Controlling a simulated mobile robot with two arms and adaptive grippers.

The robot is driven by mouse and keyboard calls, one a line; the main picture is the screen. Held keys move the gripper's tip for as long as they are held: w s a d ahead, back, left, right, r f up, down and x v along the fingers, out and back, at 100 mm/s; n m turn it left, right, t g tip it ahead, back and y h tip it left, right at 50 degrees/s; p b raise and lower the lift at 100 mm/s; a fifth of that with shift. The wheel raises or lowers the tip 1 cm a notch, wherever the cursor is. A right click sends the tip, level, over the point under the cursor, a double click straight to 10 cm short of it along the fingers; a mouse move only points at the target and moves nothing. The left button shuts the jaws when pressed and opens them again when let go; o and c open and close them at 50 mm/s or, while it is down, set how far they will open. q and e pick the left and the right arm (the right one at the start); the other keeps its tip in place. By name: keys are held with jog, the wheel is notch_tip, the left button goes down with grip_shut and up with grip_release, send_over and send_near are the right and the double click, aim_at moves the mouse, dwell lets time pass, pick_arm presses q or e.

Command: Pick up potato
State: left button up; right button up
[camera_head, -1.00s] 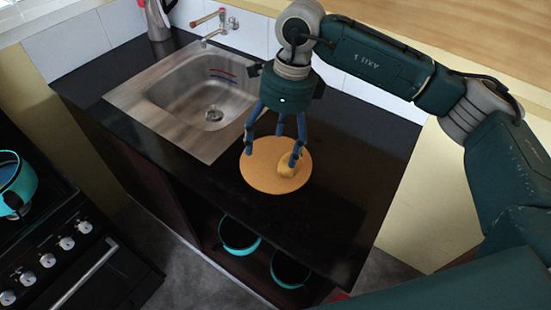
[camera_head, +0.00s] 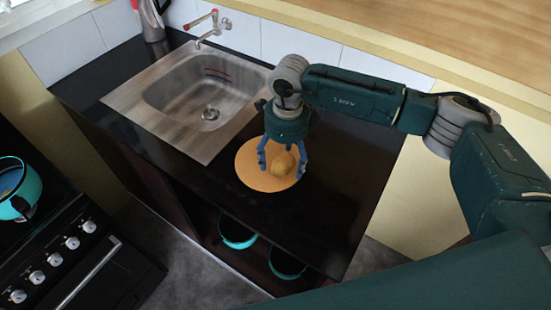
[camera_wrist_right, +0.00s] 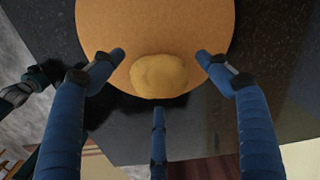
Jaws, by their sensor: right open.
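The potato (camera_head: 283,164) is a small yellow-brown lump on a round tan board (camera_head: 248,171) on the dark counter. In the right wrist view the potato (camera_wrist_right: 159,76) lies near the board's edge, between my blue fingers. My right gripper (camera_head: 282,170) is open above the board, with its fingers spread around the potato. In the right wrist view the fingers of my right gripper (camera_wrist_right: 160,80) appear apart from the potato, two at the sides and one below it in the picture. My left gripper is not in view.
A steel sink (camera_head: 195,100) with a tap (camera_head: 212,28) is to the left of the board. A kettle (camera_head: 150,20) stands at the back. A stove with a teal pot (camera_head: 20,190) is at the left. Teal pots (camera_head: 238,234) sit on the shelf below. The counter's right part is clear.

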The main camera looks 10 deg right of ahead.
jog(key=shift+a+f, duration=0.1)
jog(key=shift+a, duration=0.05)
jog(key=c, duration=1.4)
